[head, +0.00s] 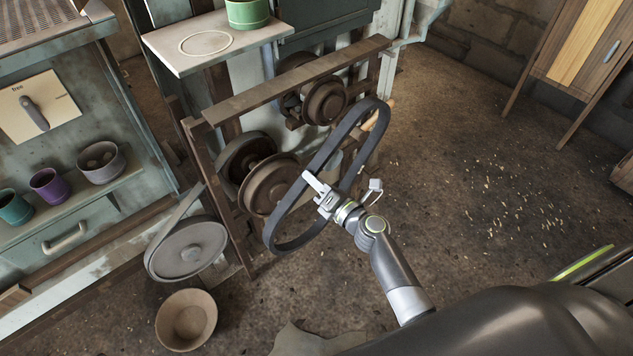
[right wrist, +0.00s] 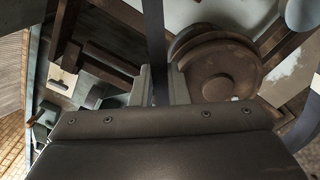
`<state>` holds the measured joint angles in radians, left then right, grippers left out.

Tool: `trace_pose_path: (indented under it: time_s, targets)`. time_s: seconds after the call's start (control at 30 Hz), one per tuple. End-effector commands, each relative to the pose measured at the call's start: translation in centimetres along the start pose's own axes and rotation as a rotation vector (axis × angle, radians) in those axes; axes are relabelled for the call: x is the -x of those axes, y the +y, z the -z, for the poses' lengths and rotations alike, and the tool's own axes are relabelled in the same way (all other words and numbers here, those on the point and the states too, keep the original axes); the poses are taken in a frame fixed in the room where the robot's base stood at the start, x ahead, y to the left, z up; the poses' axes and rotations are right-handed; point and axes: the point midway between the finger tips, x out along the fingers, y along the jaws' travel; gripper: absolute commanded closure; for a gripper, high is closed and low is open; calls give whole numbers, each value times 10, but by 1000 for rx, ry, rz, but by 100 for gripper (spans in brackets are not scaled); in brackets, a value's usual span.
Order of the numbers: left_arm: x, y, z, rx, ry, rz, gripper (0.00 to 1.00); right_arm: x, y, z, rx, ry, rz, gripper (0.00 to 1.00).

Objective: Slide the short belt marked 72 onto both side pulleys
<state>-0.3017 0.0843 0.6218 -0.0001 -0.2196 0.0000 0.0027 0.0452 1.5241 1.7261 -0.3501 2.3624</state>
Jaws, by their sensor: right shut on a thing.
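The short belt (head: 376,146), a dark closed loop, hangs in the air in the head view, slanting from lower left to upper right. My right gripper (head: 324,192) is shut on its near strand, about halfway along. The strand also shows between the fingers in the right wrist view (right wrist: 157,55). The two side pulleys, a lower left one (head: 268,186) and an upper right one (head: 324,102), sit on a rusty frame behind the belt. The belt appears in front of them and apart. One pulley shows in the right wrist view (right wrist: 218,72). No 72 mark is readable. My left gripper is not in view.
A grey pulley (head: 185,249) with a belt stands at the frame's lower left, above a brown bowl (head: 186,319) on the floor. A frame beam (head: 290,80) runs above the pulleys. A shelf with a green pot (head: 247,14) is above.

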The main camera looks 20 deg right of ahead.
Motion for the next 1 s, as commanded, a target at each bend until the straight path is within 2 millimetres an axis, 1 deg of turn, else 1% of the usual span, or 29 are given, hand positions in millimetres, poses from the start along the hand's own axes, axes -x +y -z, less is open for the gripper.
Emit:
trace_pose_path:
  time_s: [0.03, 0.07, 0.17, 0.27, 0.4, 0.6, 0.8, 1.0]
  targets:
    - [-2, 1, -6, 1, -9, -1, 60, -9, 1, 0, 1, -2, -4, 100]
    - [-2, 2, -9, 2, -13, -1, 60, -13, 2, 0, 1, -2, -4, 100]
    - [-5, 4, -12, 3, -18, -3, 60, -28, 1, 0, 2, -2, -4, 100]
    - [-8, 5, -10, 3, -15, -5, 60, -42, 1, 0, 1, -2, -4, 100]
    - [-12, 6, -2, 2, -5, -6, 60, -61, 1, 0, 1, -1, -4, 100]
    - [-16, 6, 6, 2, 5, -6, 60, -83, 1, 0, 1, -2, -3, 100]
    - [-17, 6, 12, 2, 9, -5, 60, -93, 2, 0, 1, -1, -3, 100]
    - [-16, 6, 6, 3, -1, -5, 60, -95, 2, -1, 1, -1, -2, 100]
